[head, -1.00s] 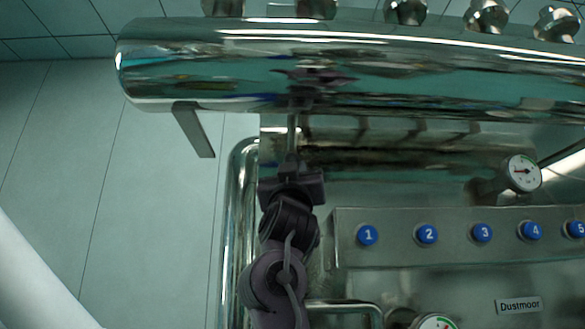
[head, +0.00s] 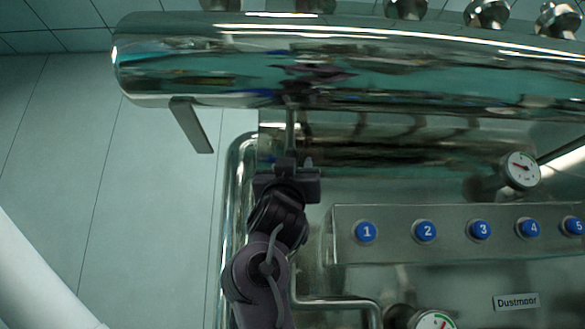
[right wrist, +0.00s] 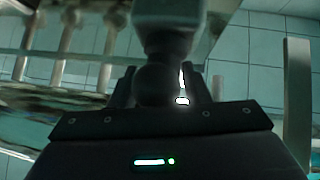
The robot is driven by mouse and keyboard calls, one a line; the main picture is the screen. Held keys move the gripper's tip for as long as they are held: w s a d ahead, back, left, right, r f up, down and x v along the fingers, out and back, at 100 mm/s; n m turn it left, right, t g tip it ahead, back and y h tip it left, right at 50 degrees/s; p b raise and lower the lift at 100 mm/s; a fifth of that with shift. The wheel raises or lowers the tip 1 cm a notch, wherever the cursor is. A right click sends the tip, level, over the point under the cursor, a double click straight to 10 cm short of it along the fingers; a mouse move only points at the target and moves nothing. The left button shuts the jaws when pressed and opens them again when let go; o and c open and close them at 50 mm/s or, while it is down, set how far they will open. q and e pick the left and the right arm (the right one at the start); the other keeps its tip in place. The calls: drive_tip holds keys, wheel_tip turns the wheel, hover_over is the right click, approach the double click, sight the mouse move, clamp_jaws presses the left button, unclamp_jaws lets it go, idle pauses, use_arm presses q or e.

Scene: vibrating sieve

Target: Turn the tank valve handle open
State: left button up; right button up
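A shiny horizontal tank (head: 200,65) spans the top of the head view. A flat grey bar (head: 191,125) hangs from its left end, and a bar that looks like it shows at the right wrist view's right edge (right wrist: 297,105). A thin rod (head: 291,130) comes down from the tank's underside to my right gripper (head: 296,164). Which one is the valve handle is not clear. In the right wrist view, a dark ball-ended piece (right wrist: 166,85) sits between the parted fingers of my right gripper (right wrist: 163,90); contact is unclear. My left gripper is not seen.
A steel panel (head: 345,245) with numbered blue buttons stands right of my right arm, with a gauge (head: 522,170) above it. A bent steel rail (head: 340,302) lies close by the arm. Tiled floor (head: 150,210) is clear at left.

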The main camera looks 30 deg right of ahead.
drive_tip(key=b+v, duration=0.5)
drive_tip(key=v, duration=0.3)
drive_tip(key=shift+w, duration=0.1)
idle(0.6)
